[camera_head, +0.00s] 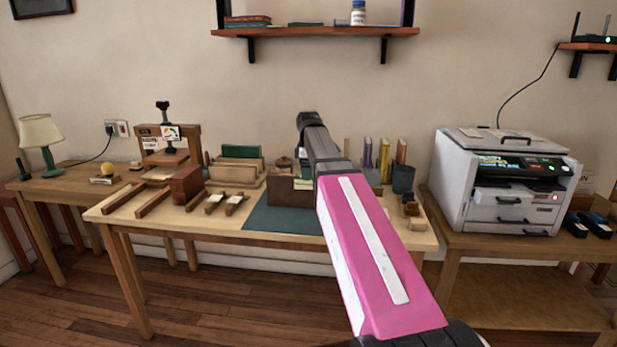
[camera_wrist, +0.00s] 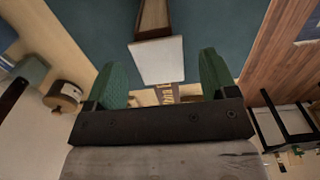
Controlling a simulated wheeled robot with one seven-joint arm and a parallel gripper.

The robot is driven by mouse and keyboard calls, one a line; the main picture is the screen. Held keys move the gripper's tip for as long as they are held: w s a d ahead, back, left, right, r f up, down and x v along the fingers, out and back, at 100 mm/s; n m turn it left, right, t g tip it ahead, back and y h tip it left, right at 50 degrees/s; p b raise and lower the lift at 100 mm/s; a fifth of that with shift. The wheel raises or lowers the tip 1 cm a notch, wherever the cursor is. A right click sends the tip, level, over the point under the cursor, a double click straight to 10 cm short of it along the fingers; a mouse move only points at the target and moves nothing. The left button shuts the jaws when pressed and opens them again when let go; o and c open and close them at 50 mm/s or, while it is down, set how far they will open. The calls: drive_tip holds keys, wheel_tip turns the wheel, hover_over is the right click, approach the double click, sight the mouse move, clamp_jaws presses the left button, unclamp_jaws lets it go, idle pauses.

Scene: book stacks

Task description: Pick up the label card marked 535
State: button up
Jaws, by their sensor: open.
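A blank-looking white card or block (camera_wrist: 158,60) lies between my fingertips in the wrist view, near the end of a brown wooden piece (camera_wrist: 153,18). No number 535 can be read on it, so I cannot tell whether it is the label card. My gripper (camera_wrist: 164,78) is open, with a green pad on each side of the white piece and gaps beside it. In the head view my arm reaches over the table beside a brown box (camera_head: 288,193) with pale cards (camera_head: 302,184). My fingertips are hidden there.
A dark teal mat (camera_head: 283,220) covers the middle of the wooden table (camera_head: 180,226). A press (camera_head: 168,142) and wooden tools stand left. Upright books (camera_head: 384,158) and a dark cup (camera_head: 403,179) stand right. A printer (camera_head: 500,185) is on the right-hand table.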

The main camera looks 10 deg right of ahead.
drive_tip(key=shift+f, duration=0.25)
idle(0.5)
drive_tip(key=c, duration=1.1)
